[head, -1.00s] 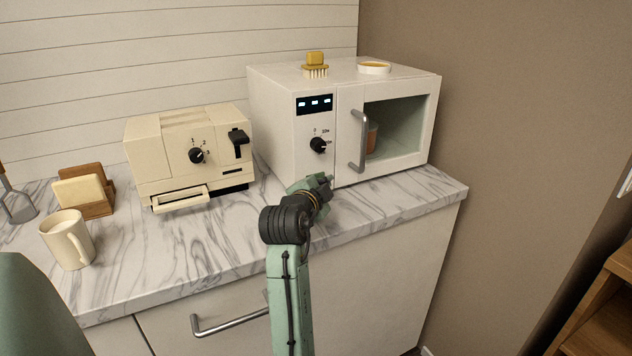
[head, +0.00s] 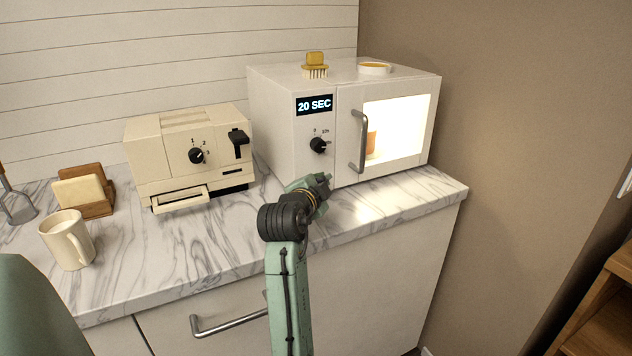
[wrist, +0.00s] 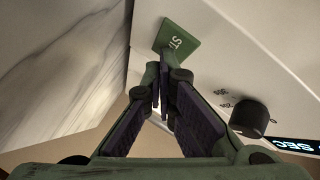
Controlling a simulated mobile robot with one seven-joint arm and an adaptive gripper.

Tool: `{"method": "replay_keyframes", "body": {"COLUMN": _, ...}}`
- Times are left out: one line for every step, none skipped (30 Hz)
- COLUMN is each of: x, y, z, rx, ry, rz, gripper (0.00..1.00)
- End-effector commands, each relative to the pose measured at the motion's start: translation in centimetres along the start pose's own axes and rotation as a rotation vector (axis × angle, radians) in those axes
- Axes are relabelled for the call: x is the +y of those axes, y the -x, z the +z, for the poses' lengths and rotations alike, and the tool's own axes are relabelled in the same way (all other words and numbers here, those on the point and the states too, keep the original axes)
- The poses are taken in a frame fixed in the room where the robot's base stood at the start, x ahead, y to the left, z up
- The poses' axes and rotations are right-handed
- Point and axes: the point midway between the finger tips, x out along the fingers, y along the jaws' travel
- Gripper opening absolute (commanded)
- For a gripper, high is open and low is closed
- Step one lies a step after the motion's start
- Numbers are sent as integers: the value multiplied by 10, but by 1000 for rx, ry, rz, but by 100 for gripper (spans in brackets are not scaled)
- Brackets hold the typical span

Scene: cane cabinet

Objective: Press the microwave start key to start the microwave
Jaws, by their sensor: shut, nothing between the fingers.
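The white microwave (head: 315,82) stands at the right end of the counter with its door shut. Its display (head: 314,105) reads 20 SEC and its window (head: 400,130) glows, with an orange-brown item (head: 371,142) inside. The green start key (wrist: 177,38), with part of its lettering showing, is on the front panel in the wrist view; my arm hides it in the head view. My gripper (wrist: 163,72) is shut and empty, its tips right at the key's lower edge. I cannot tell whether they touch it. The gripper also shows in the head view (head: 324,181), low before the panel.
A black dial (head: 318,145) sits below the display, and the door handle (head: 359,140) juts out right of it. A cream toaster oven (head: 190,150) stands to the left. A brush (head: 315,65) and a dish (head: 374,68) sit on the microwave.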

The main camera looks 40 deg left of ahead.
Motion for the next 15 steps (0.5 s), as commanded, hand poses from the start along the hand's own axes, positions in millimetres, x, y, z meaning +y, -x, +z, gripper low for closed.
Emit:
{"method": "replay_keyframes", "body": {"x": 0, "y": -1, "z": 1, "rx": 0, "ry": 0, "rz": 0, "gripper": 0}}
{"method": "replay_keyframes", "body": {"x": 0, "y": -1, "z": 1, "rx": 0, "ry": 0, "rz": 0, "gripper": 0}}
{"method": "replay_keyframes", "body": {"x": 0, "y": -1, "z": 1, "rx": 0, "ry": 0, "rz": 0, "gripper": 0}}
{"method": "replay_keyframes", "body": {"x": 0, "y": -1, "z": 1, "rx": 0, "ry": 0, "rz": 0, "gripper": 0}}
{"method": "replay_keyframes", "body": {"x": 0, "y": -1, "z": 1, "rx": 0, "ry": 0, "rz": 0, "gripper": 0}}
{"method": "replay_keyframes", "body": {"x": 0, "y": -1, "z": 1, "rx": -1, "ry": 0, "rz": 0, "gripper": 0}}
{"method": "replay_keyframes", "body": {"x": 0, "y": -1, "z": 1, "rx": -1, "ry": 0, "rz": 0, "gripper": 0}}
{"method": "replay_keyframes", "body": {"x": 0, "y": -1, "z": 1, "rx": -1, "ry": 0, "rz": 0, "gripper": 0}}
{"method": "replay_keyframes", "body": {"x": 0, "y": -1, "z": 1, "rx": -1, "ry": 0, "rz": 0, "gripper": 0}}
{"method": "replay_keyframes", "body": {"x": 0, "y": 0, "z": 1, "rx": -1, "ry": 0, "rz": 0, "gripper": 0}}
{"method": "replay_keyframes", "body": {"x": 0, "y": 0, "z": 0, "rx": -1, "ry": 0, "rz": 0, "gripper": 0}}
{"method": "replay_keyframes", "body": {"x": 0, "y": 0, "z": 0, "rx": -1, "ry": 0, "rz": -1, "gripper": 0}}
{"method": "replay_keyframes", "body": {"x": 1, "y": 1, "z": 0, "rx": -1, "ry": 0, "rz": -1, "gripper": 0}}
{"method": "replay_keyframes", "body": {"x": 1, "y": 2, "z": -1, "rx": 0, "ry": -1, "rz": -1, "gripper": 0}}
{"method": "replay_keyframes", "body": {"x": 2, "y": 3, "z": -2, "rx": 0, "ry": -1, "rz": -2, "gripper": 0}}
